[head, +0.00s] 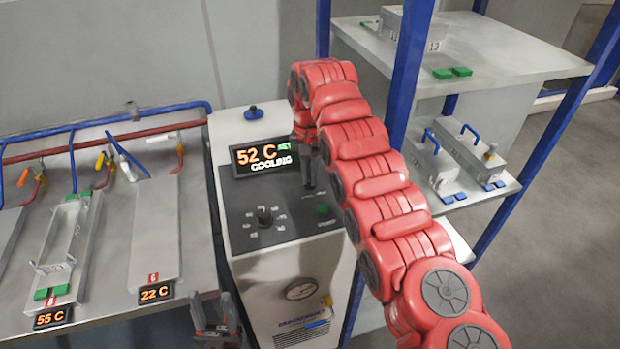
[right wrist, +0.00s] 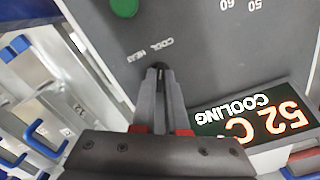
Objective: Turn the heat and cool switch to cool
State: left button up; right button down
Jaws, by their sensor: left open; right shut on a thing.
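The machine's control panel (head: 285,203) stands in the middle of the head view. Its display (head: 264,157) reads 52 C and COOLING; it also shows upside down in the right wrist view (right wrist: 245,118). My right gripper (right wrist: 160,75) is shut on the small dark heat and cool switch (right wrist: 158,67), beside the COOL and HEAT lettering (right wrist: 150,50). The fingers hide most of the switch, and its exact angle is unclear. In the head view the right gripper (head: 308,188) points down at the panel. My left gripper (head: 217,318) is open and empty in front of the machine.
A round dial (head: 264,216) and a green button (head: 322,210) are on the panel. The left bench (head: 110,285) holds trays, pipes and displays reading 55 C and 22 C. A shelf rack with blue posts (head: 405,80) stands close on the right.

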jog(key=shift+m, duration=0.6)
jog(key=shift+w+r, duration=0.1)
jog(key=c, duration=0.9)
grip_release()
jog(key=shift+c, duration=0.2)
notch_tip(320, 180, up, 17)
jog(key=p, duration=1.5)
jog(key=shift+r+p, duration=0.15)
jog(key=shift+p, duration=0.25)
